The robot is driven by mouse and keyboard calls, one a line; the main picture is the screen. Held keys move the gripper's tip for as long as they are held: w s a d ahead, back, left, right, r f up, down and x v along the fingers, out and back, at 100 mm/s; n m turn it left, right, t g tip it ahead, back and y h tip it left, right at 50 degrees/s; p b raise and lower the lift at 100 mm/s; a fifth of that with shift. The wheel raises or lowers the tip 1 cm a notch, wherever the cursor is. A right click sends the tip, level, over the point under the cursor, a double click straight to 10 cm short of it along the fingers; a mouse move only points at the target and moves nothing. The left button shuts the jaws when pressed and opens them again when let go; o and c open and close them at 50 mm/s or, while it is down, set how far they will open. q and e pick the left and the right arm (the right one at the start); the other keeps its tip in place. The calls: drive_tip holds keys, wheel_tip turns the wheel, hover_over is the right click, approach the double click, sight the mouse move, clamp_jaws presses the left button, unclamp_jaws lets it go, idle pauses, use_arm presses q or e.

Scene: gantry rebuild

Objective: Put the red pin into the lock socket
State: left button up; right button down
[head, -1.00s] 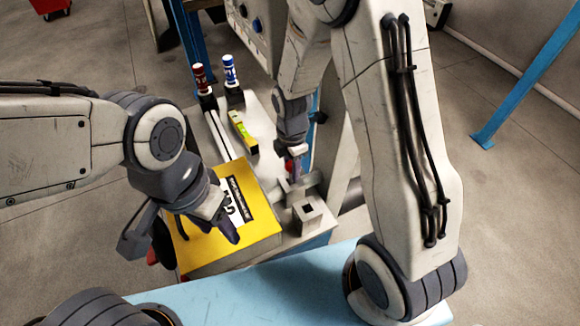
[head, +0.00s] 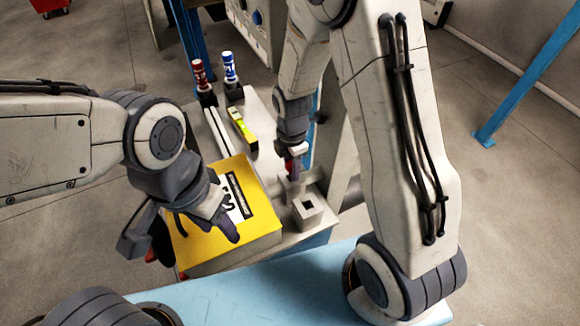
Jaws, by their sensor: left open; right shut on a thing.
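The red pin (head: 289,165) shows as a small red patch at the tip of my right gripper (head: 291,160), which is shut on it. Most of the pin is hidden by the gripper. The lock socket looks to be the grey square block (head: 308,209) with a dark square hole in its top, at the right front of the bench. The pin is behind and a little left of that block, apart from its hole. My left gripper (head: 185,239) is open and empty over the yellow box (head: 235,195).
A red-capped bottle (head: 200,74) and a blue-capped bottle (head: 230,66) stand in dark holders at the bench's back. A yellow-green level-like bar (head: 241,130) lies in front of them. A grey control box (head: 250,25) stands behind. A light blue surface (head: 280,284) is in front.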

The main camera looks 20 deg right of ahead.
drive_tip(key=shift+d+f, duration=0.2)
drive_tip(key=shift+d, duration=0.05)
unclamp_jaws()
drive_tip(key=shift+r, duration=0.1)
drive_tip(key=shift+w+r+p, duration=0.2)
drive_tip(key=shift+r+p, duration=0.55)
drive_tip(key=shift+p, duration=0.05)
drive_tip(key=shift+w+r+p, duration=0.15)
drive_tip(key=shift+r+p, duration=2.7)
drive_tip(key=shift+r, duration=0.65)
